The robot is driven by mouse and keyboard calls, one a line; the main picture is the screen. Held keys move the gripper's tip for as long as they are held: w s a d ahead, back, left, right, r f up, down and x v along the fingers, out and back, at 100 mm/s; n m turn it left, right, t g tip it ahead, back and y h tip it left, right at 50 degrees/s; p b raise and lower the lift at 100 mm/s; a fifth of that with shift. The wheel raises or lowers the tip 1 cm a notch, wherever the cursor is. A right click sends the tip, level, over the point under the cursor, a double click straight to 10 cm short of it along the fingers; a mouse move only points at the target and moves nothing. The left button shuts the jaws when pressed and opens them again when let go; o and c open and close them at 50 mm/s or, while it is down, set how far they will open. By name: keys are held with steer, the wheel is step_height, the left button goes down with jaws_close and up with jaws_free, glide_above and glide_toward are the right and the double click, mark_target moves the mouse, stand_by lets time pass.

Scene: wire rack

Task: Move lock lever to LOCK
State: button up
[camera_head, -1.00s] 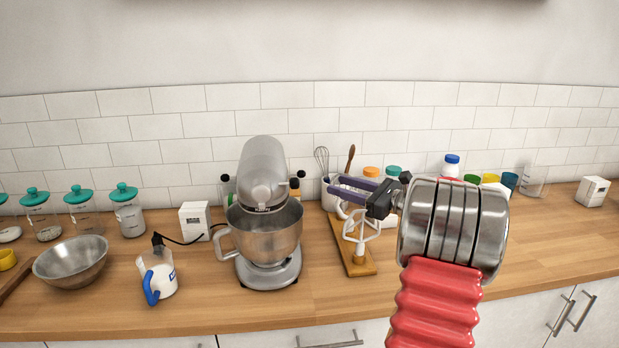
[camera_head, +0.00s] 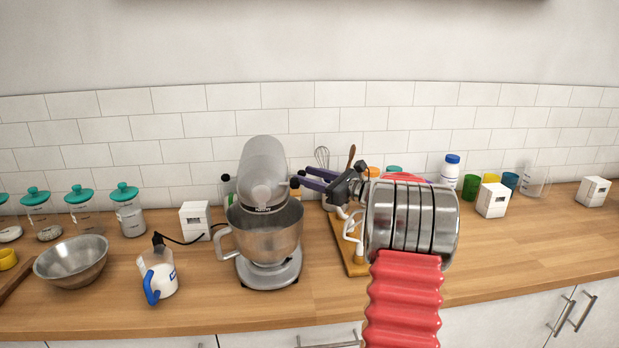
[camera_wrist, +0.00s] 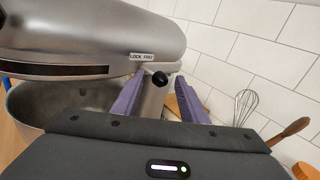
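The grey stand mixer (camera_head: 263,175) stands on the counter with its head lowered over its steel bowl (camera_head: 265,232). In the wrist view, a small label (camera_wrist: 141,57) on the mixer's side reads LOCK FREE. The lock lever's black knob (camera_wrist: 160,79) is just below and right of the label, nearer the FREE end. My gripper (camera_head: 299,178) is at the mixer's right side with its purple fingers apart. In the wrist view, my gripper (camera_wrist: 160,84) has one finger on each side of the knob; contact is not visible.
A wooden board (camera_head: 353,262) with a white beater lies right of the mixer, partly behind my arm. A whisk (camera_head: 322,158) stands behind. A white and blue jug (camera_head: 158,273) and a white box (camera_head: 195,221) with a cable are on the left.

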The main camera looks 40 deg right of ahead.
jaws_close()
stand_by(0.4)
